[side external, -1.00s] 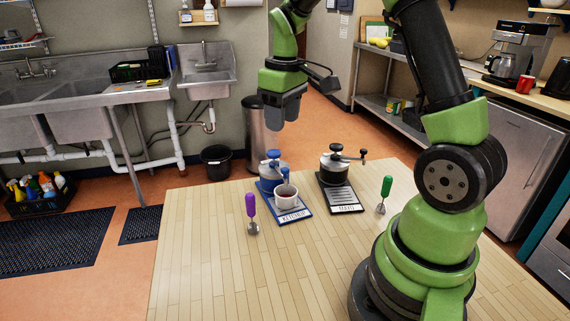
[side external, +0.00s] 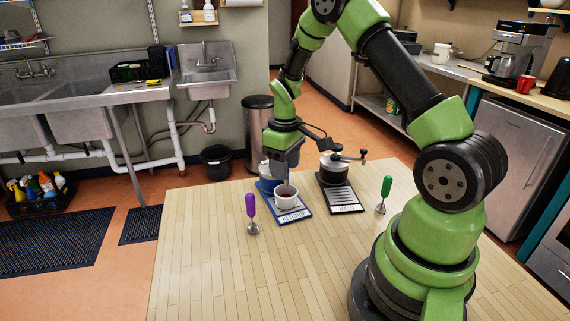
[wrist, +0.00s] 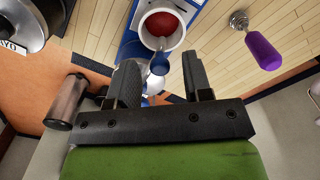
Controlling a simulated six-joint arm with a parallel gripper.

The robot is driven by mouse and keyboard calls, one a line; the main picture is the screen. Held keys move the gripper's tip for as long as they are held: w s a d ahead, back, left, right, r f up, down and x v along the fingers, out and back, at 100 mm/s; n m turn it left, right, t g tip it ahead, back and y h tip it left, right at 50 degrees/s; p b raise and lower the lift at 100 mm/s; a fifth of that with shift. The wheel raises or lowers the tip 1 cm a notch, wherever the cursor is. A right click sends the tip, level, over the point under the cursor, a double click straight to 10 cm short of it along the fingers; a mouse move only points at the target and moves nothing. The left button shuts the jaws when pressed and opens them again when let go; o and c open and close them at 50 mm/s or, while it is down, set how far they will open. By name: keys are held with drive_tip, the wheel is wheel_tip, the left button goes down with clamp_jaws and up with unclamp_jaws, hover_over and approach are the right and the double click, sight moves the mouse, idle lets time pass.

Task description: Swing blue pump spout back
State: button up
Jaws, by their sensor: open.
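The blue pump (side external: 265,171) stands at the back of a blue board (side external: 296,216) labelled KETCHUP. My gripper largely covers it in the side view. In the wrist view, the blue spout (wrist: 159,64) points toward a white cup (wrist: 145,30) with red contents. This cup also shows in front of the pump in the side view (side external: 286,201). My gripper (side external: 284,168) is open, low over the pump. In the wrist view its fingers (wrist: 162,72) lie on either side of the blue spout. Contact with the spout cannot be told.
A dark MAYO board (side external: 343,200) with a black-topped pot (side external: 333,170) stands to the right. A purple-handled tool (side external: 251,207) stands at the left and a green-handled one (side external: 386,187) at the right. The front of the wooden table (side external: 260,280) is clear.

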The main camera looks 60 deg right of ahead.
clamp_jaws()
idle(0.3)
drive_tip(key=d+n, duration=0.1)
drive_tip(key=s+d+n, duration=0.1)
drive_tip(key=n, duration=0.1)
drive_tip(key=w+d+n, duration=0.1)
drive_tip(key=d+n, duration=0.5)
drive_tip(key=n, duration=0.6)
drive_tip(key=shift+d, duration=0.25)
drive_tip(key=shift+w, duration=0.1)
